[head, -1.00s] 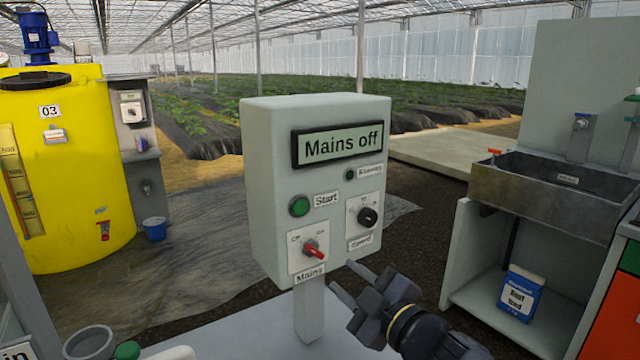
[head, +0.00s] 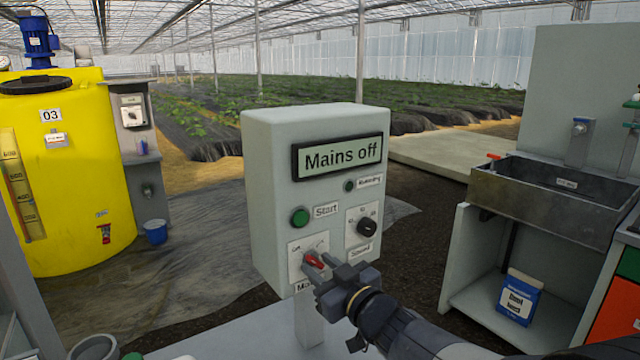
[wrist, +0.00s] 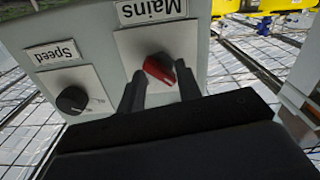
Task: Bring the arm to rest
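The grey control box (head: 270,200) stands on a post, and its display (head: 340,156) reads "Mains off". The red Mains knob (head: 314,261) is at its lower left; it also shows in the wrist view (wrist: 159,70). My gripper (head: 320,268) is at the knob. In the wrist view its two fingers (wrist: 160,88) stand apart, one on each side of the red knob. I cannot tell whether either finger touches it. The black Speed knob (head: 367,227) and the green Start button (head: 300,217) are clear of the gripper.
A yellow tank (head: 70,170) with a blue bucket (head: 155,231) beside it stands at the left. Dark ground lies open between box and sink.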

